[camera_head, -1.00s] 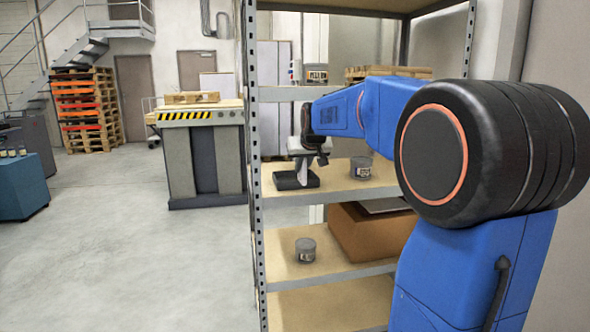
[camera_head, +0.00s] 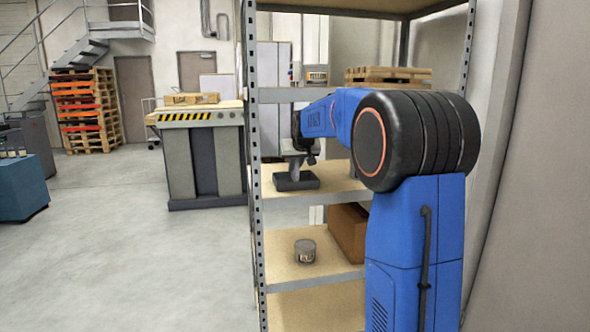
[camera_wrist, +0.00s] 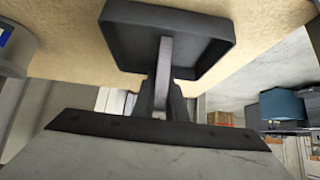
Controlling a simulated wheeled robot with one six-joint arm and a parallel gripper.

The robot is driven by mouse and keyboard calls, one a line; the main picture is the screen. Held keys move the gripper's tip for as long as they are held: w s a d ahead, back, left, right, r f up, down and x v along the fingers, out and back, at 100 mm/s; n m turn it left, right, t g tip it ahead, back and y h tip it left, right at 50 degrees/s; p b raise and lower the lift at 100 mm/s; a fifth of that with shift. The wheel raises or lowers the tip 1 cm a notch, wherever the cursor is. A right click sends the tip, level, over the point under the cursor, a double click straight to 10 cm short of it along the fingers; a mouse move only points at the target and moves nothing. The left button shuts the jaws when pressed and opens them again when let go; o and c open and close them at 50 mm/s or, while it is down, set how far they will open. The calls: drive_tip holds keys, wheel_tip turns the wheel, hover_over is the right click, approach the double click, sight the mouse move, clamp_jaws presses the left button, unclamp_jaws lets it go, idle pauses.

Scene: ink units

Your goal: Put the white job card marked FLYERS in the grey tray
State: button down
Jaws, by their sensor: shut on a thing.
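The grey tray (camera_head: 297,182), dark and shallow, sits on the middle shelf, and its inside shows in the wrist view (camera_wrist: 205,45). My gripper (camera_head: 296,163) is over it; in the wrist view its dark fingers (camera_wrist: 163,95) are shut on a thin pale strip. I take this strip (camera_wrist: 164,62) for the white job card seen edge-on. It reaches across the tray's near rim and over its inside. I cannot tell whether it touches the tray floor. No FLYERS marking can be read.
A small grey pot (camera_head: 305,251) stands on the shelf below, beside a brown box (camera_head: 347,232). Another pot (camera_wrist: 15,48) shows at the left edge in the wrist view. The shelf's perforated upright (camera_head: 252,170) is left of the tray.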

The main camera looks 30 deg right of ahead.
drive_tip(key=shift+f, duration=0.5)
drive_tip(key=shift+f, duration=0.1)
drive_tip(key=c, duration=1.8)
unclamp_jaws()
drive_tip(key=shift+o, duration=0.2)
drive_tip(key=v, duration=1.1)
drive_tip(key=shift+s+a+r, duration=0.15)
drive_tip(key=shift+s+r, duration=0.25)
drive_tip(key=shift+r, duration=0.05)
